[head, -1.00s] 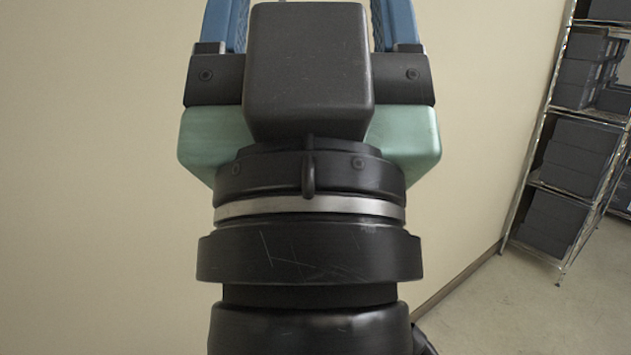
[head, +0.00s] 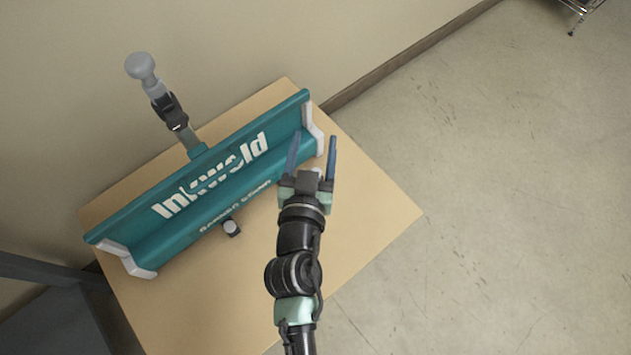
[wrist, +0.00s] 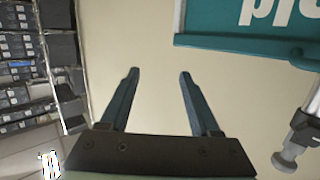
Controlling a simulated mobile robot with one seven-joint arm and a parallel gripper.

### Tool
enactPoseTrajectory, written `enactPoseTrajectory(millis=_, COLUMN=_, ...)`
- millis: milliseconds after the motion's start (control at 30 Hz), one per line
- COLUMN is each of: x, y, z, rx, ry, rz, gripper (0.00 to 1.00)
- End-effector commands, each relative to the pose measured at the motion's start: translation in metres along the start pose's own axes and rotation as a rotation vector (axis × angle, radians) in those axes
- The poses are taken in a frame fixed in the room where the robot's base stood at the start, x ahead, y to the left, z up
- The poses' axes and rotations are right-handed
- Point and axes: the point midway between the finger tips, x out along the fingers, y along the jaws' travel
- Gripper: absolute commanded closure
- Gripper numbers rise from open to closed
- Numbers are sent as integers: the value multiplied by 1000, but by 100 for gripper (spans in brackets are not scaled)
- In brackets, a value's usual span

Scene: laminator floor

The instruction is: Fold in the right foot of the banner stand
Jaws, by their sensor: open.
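The banner stand (head: 130,236) is a long teal body with white lettering, lying slantwise on a wooden tabletop (head: 380,215). A pale piece (head: 318,137) sits at its right end and another (head: 138,266) at its left end. I cannot tell for sure which part is the right foot, or how it is turned. My gripper (head: 313,138) is open and empty, and its blue fingers appear on either side of the right end piece; their height above it is unclear. In the wrist view the open fingers (wrist: 157,72) point at a bare beige surface, with the teal body (wrist: 240,42) at upper right.
A post with a black clamp and grey knob (head: 142,66) rises behind the stand. A small grey knob (head: 231,228) sits in front of it. The wall is close behind. A dark piece of furniture (head: 50,305) stands at lower left. The floor at right is clear.

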Motion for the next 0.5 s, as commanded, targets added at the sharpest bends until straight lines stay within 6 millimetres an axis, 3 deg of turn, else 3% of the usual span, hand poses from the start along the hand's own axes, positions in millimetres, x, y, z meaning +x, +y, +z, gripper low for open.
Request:
enactPoseTrajectory(millis=33, x=-7, y=2, z=61, rx=-12, ry=-56, rz=-3, gripper=37)
enactPoseTrajectory(millis=100, x=-19, y=4, z=106, rx=-22, ry=-111, rz=-7, gripper=37)
enactPoseTrajectory(millis=200, x=-34, y=5, z=150, rx=-32, ry=-166, rz=-13, gripper=37)
enactPoseTrajectory(millis=300, x=-43, y=6, z=171, rx=-36, ry=-195, rz=-17, gripper=37)
enactPoseTrajectory(millis=500, x=-34, y=5, z=176, rx=-38, ry=-201, rz=-19, gripper=37)
